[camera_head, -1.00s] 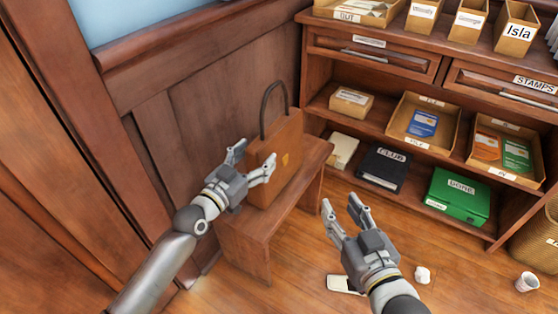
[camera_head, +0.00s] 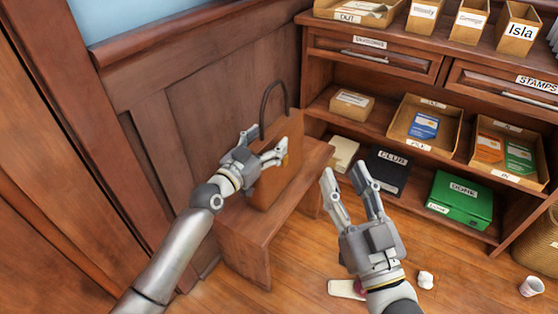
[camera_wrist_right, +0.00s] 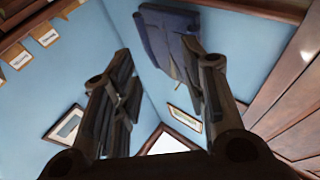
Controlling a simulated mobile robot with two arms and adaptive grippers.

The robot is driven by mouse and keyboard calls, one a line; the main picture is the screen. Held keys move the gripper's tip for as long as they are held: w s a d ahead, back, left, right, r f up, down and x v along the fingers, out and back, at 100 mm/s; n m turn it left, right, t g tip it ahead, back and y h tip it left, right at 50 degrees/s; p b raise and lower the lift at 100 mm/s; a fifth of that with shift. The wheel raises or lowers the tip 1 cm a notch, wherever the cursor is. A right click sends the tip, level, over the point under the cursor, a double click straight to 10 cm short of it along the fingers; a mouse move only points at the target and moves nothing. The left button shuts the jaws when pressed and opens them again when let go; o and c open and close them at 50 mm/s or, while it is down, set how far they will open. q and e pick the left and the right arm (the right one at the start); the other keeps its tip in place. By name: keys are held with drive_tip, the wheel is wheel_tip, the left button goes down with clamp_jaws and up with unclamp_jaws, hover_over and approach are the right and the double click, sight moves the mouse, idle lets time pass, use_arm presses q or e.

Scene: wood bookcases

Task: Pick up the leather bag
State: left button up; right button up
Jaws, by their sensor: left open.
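The brown leather bag (camera_head: 285,130) stands upright on a small wooden bench (camera_head: 246,232) against the panelled wall. Its dark handle (camera_head: 272,90) arches up above it. My left gripper (camera_head: 266,146) is open in front of the bag and hides part of its front. I cannot tell whether its fingers touch the bag. My right gripper (camera_head: 346,180) is open and empty, to the right of the bench. In the right wrist view, the right fingers (camera_wrist_right: 165,85) are spread, with blue wall behind them.
A wooden shelf unit (camera_head: 345,118) stands behind and right, holding trays, a dark CLUB box (camera_head: 388,171) and a green box (camera_head: 460,199). On the floor lie a crumpled white piece (camera_head: 425,279), a cup (camera_head: 531,286) and a flat pale item (camera_head: 345,289).

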use_arm(q)
drive_tip(key=shift+c, duration=3)
clamp_jaws()
drive_tip(key=shift+r, duration=0.1)
use_arm(e)
drive_tip(key=shift+d+f, duration=0.1)
drive_tip(key=shift+d, duration=0.35)
use_arm(q)
drive_tip(key=shift+r, duration=0.1)
use_arm(e)
drive_tip(key=shift+f, duration=0.1)
